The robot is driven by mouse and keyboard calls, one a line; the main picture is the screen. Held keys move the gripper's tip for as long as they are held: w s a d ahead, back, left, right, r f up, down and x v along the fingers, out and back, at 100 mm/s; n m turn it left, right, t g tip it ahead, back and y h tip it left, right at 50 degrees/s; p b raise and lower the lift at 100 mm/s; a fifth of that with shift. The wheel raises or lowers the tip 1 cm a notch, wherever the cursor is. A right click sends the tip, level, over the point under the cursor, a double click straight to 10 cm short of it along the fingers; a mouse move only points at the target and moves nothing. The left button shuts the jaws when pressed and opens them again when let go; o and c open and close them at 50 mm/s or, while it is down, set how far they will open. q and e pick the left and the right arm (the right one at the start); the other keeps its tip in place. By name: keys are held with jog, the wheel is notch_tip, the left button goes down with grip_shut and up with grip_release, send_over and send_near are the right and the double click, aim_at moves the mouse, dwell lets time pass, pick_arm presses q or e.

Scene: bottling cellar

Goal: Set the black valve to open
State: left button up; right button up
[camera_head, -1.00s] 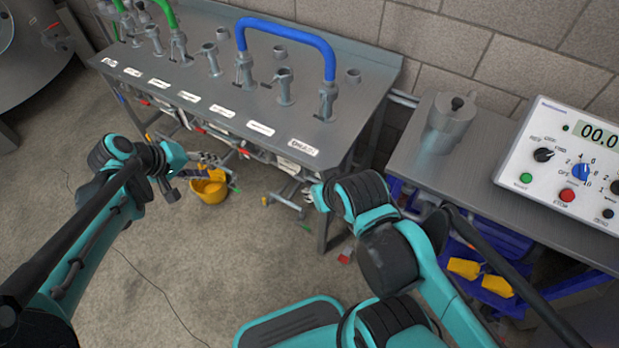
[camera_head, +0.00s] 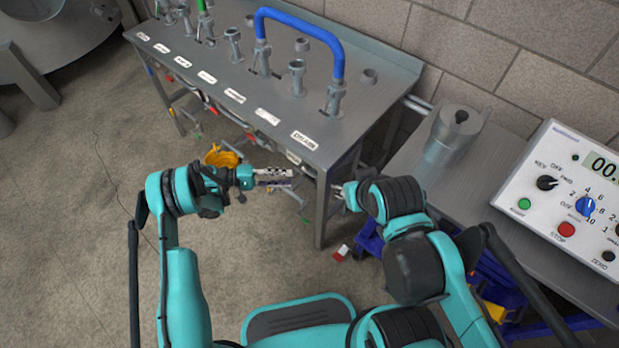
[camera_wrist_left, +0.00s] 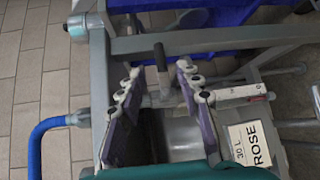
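My left gripper (camera_head: 292,178) is in front of the grey bench (camera_head: 215,75), near its front right leg. In the left wrist view its two purple-padded fingers (camera_wrist_left: 160,75) are apart, with nothing held between them. A dark grey stub (camera_wrist_left: 161,56) shows between and beyond the fingertips; I cannot tell whether it is the black valve's handle. In the head view I cannot make out a black valve; the parts under the bench are small and partly hidden. My right gripper (camera_head: 339,190) is by the bench's right end, too small to read.
A blue hose (camera_head: 300,23) arches between bench-top fittings. A control box (camera_head: 565,190) and a grey metal vessel (camera_head: 455,132) stand on the right-hand table. A yellow bucket (camera_head: 221,157) is on the floor behind my left arm.

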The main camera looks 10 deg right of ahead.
pick_arm(q)
jog(key=s+d+f+b, duration=0.1)
jog(key=d, duration=0.6)
jog(key=shift+d+b, duration=0.25)
jog(key=shift+b, duration=0.05)
grip_shut()
